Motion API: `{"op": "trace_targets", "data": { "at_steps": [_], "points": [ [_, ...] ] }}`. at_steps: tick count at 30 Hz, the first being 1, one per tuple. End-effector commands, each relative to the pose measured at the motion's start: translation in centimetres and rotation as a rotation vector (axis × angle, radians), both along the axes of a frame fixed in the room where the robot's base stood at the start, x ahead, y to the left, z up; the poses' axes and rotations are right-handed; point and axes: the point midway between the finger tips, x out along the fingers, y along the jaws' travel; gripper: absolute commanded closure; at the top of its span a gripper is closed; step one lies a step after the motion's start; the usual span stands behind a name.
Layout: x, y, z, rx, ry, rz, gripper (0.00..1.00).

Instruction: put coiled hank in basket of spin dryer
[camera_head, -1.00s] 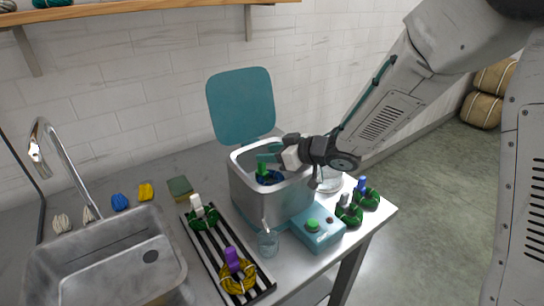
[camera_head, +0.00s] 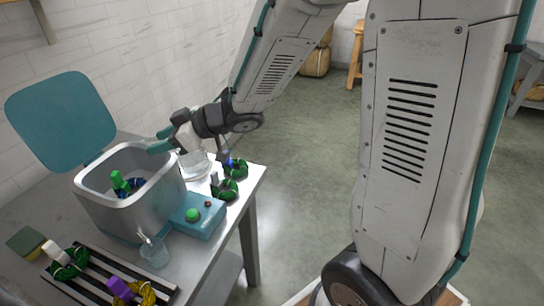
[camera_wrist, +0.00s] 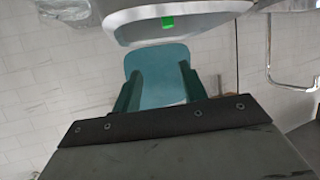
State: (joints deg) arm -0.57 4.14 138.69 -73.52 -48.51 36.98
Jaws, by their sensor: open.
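The spin dryer (camera_head: 130,205) is a grey tub on the table with its teal lid (camera_head: 62,120) standing open. Inside its basket lies a dark blue coiled hank (camera_head: 137,186) with a green clip (camera_head: 119,183); the tub wall hides part of it. My gripper (camera_head: 162,139) is open and empty, above the right rear rim of the tub, apart from the hank. In the wrist view, my open fingers (camera_wrist: 160,90) frame the teal lid (camera_wrist: 157,68), and the green clip (camera_wrist: 168,22) shows inside the tub at the top.
A teal control box (camera_head: 197,216) and a glass beaker (camera_head: 153,251) stand before the dryer. A glass jar (camera_head: 194,164) and green hanks (camera_head: 227,190) are at its right. A striped rack (camera_head: 102,278) holds green (camera_head: 68,266) and yellow hanks (camera_head: 145,293). Open floor lies right of the table.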

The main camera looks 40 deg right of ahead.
Motion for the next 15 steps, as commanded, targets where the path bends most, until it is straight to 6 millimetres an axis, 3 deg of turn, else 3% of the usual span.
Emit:
{"op": "trace_targets", "data": {
  "at_steps": [5, 8, 12, 15],
  "points": [
    [1.6, -6.2, 3.3, -0.178, -0.057, -0.327, 0.58],
    [0.3, -11.4, 5.2, -0.295, -0.018, -0.567, 0.58],
    [-5.1, -17.2, 6.5, -0.412, 0.150, -0.841, 0.58],
    [-10.9, -19.2, 6.3, -0.457, 0.342, -0.959, 0.58]
  ]
}}
